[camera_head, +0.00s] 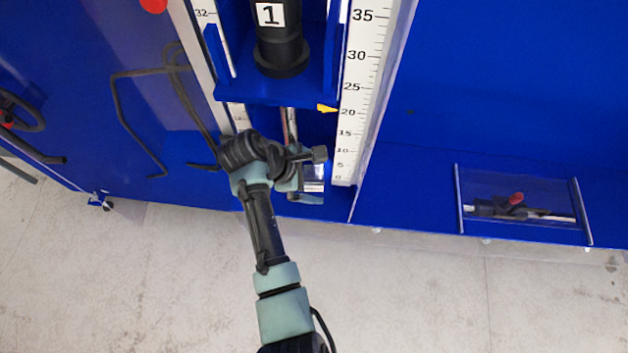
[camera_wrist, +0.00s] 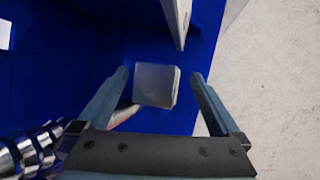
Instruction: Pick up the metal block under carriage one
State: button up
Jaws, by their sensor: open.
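The metal block (camera_wrist: 154,85) is a small grey block with a square face in the wrist view, against the blue surface. My gripper (camera_wrist: 160,77) is open, with one finger on each side of the block and a visible gap to each. In the head view my gripper (camera_head: 312,183) is low beside the foot of the right-hand scale, and it partly covers the shiny block (camera_head: 314,171). Carriage one (camera_head: 278,85) is the blue carriage with a black cylinder and a "1" label, above my gripper.
White scales stand on both sides of the carriage, the right-hand scale (camera_head: 362,90) close to my gripper. Its edge (camera_wrist: 178,18) shows in the wrist view. A clear-fronted holder (camera_head: 518,187) with a red-topped tool is at right. Black hooked rods (camera_head: 140,120) are at left.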

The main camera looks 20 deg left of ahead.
grip_shut()
dwell(0.5)
jog(key=shift+w, duration=0.1)
